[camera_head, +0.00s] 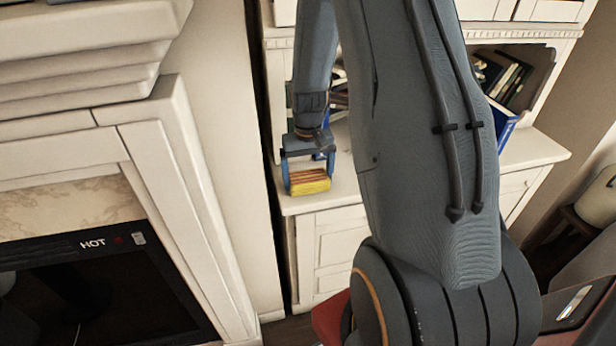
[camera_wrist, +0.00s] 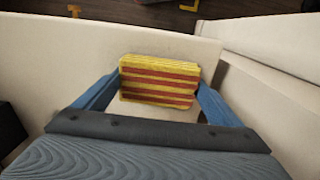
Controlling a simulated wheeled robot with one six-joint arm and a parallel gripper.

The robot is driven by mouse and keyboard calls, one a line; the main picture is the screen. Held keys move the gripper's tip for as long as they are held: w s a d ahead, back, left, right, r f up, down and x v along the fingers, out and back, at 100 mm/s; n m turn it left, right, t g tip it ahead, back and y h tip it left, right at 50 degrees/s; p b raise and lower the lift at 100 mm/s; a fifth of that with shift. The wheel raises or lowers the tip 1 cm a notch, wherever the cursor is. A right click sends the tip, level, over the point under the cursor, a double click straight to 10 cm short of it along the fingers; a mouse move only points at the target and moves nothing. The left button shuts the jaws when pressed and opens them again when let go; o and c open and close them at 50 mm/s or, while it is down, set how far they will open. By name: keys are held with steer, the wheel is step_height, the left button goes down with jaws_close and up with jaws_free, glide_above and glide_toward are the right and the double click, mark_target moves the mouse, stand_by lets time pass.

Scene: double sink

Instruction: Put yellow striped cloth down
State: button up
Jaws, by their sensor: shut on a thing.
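The yellow striped cloth (camera_head: 310,181) is a small folded block with yellow and reddish-brown stripes. My gripper (camera_head: 308,184) is shut on it, with one blue finger at each side. In the head view the cloth is at the left front corner of the white cabinet top (camera_head: 344,187); I cannot tell whether it touches the surface. In the wrist view the cloth (camera_wrist: 158,82) sits between the blue fingers (camera_wrist: 158,95), with the pale top (camera_wrist: 60,55) around it.
A blue book (camera_head: 506,125) and other books (camera_head: 500,80) stand on the cabinet at the right. A white fireplace surround (camera_head: 185,200) with a dark panel marked HOT is at the left. The cabinet's front edge is close to the cloth. My arm hides much of the cabinet.

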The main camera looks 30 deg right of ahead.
mark_target(308, 177)
steer(key=o, duration=0.9)
steer(key=shift+f, duration=0.1)
steer(key=shift+r+b, duration=1.25)
steer(key=shift+r, duration=4.95)
